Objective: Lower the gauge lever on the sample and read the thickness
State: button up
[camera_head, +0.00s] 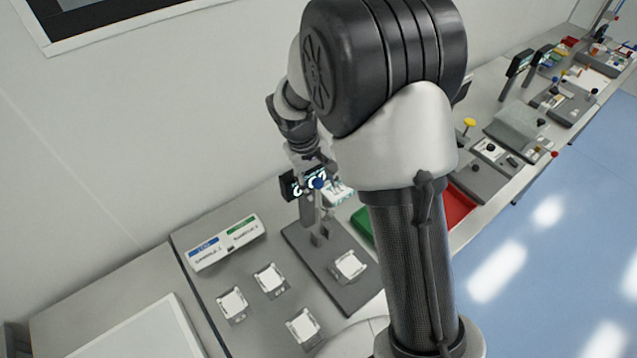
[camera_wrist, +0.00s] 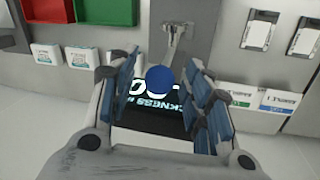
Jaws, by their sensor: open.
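The thickness gauge has a dark base plate (camera_head: 318,285), an upright post, and a dark display (camera_head: 288,187) with glowing digits. In the wrist view the display (camera_wrist: 150,118) appears upside down; "THICKNESS" is partly legible, but the knob and fingers cover much of the value. The lever's blue ball knob (camera_head: 318,183) also shows in the wrist view (camera_wrist: 160,79), between the fingers of my open gripper (camera_wrist: 163,88). I cannot tell whether the fingers touch it. In the head view my gripper (camera_head: 308,163) is at the display. A white sample (camera_head: 349,265) lies on the base plate.
Several white samples (camera_head: 270,280) lie left of the gauge. A stand with blue and green labels (camera_head: 225,243) is behind them. A green tray (camera_wrist: 102,12) and red tray (camera_wrist: 48,10) sit beside the gauge. Wall and other devices line the bench.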

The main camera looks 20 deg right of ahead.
jog(key=shift+d+f, duration=0.1)
jog(key=shift+f, duration=0.35)
grip_shut()
dwell(0.4)
